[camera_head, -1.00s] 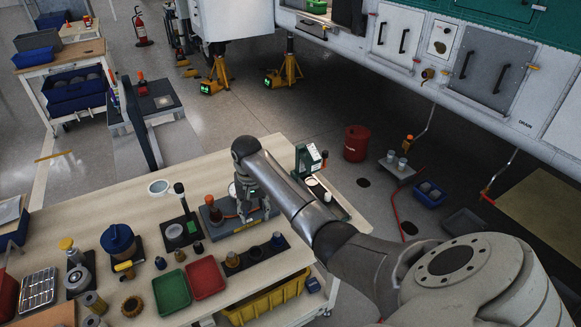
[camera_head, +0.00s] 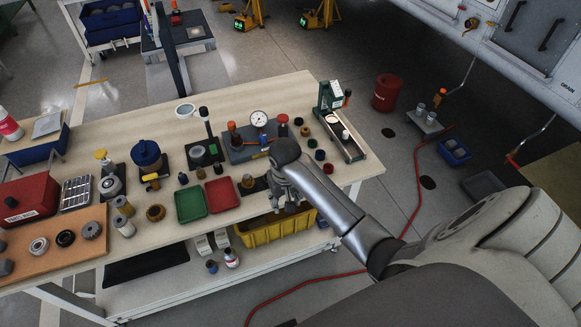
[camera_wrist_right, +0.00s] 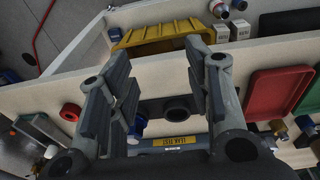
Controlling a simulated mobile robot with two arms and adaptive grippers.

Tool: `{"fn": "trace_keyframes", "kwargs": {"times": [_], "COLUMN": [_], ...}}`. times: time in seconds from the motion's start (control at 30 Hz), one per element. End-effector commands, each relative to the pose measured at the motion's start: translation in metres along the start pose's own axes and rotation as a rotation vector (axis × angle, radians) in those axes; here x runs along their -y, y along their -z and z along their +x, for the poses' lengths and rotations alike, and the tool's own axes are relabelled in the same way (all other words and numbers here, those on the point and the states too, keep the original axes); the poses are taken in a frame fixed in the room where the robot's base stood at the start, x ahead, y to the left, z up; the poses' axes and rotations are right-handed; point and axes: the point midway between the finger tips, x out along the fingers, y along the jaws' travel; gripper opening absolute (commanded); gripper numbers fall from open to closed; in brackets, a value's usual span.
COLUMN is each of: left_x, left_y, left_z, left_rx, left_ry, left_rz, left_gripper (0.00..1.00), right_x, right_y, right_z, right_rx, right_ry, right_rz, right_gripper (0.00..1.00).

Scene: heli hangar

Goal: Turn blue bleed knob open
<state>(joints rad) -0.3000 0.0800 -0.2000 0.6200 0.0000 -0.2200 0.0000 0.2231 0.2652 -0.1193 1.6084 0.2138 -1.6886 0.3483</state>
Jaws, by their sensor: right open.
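The test fixture (camera_head: 243,153) stands near the right end of the workbench, with a round white gauge (camera_head: 259,118), an orange-topped part and a red-topped part. A small blue knob (camera_head: 264,138) seems to show below the gauge. My right gripper (camera_head: 291,204) is on the near side of the fixture, above the bench's front edge, apart from the knob. In the right wrist view my right gripper (camera_wrist_right: 158,65) has its fingers spread with nothing between them. My left gripper is out of view.
Red (camera_head: 221,193) and green (camera_head: 190,204) trays lie left of my right gripper. A dark strip (camera_head: 256,186) lies behind it, partly hidden. A yellow bin (camera_head: 262,232) is below the bench top. A green-topped stand (camera_head: 331,96) is at the bench's right end.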

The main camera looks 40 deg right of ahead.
Motion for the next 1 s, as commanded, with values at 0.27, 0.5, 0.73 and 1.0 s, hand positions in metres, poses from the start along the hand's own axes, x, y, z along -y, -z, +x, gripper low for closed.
{"fn": "trace_keyframes", "kwargs": {"times": [0.27, 0.5, 0.73, 1.0], "left_x": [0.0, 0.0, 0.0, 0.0], "left_y": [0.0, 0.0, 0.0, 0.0], "left_z": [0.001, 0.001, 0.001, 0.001], "left_rx": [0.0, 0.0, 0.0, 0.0], "left_ry": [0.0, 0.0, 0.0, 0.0], "left_rz": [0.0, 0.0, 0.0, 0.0], "left_gripper": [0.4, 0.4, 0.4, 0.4], "right_x": [0.009, 0.01, 0.01, 0.01], "right_y": [-0.031, -0.036, -0.036, -0.037], "right_z": [0.005, 0.005, 0.005, 0.009], "right_rx": [-0.02, -0.025, -0.025, -0.023], "right_ry": [0.009, 0.012, 0.012, 0.012], "right_rz": [-0.068, -0.081, -0.081, -0.081], "right_gripper": [0.46, 0.46, 0.46, 0.46]}}
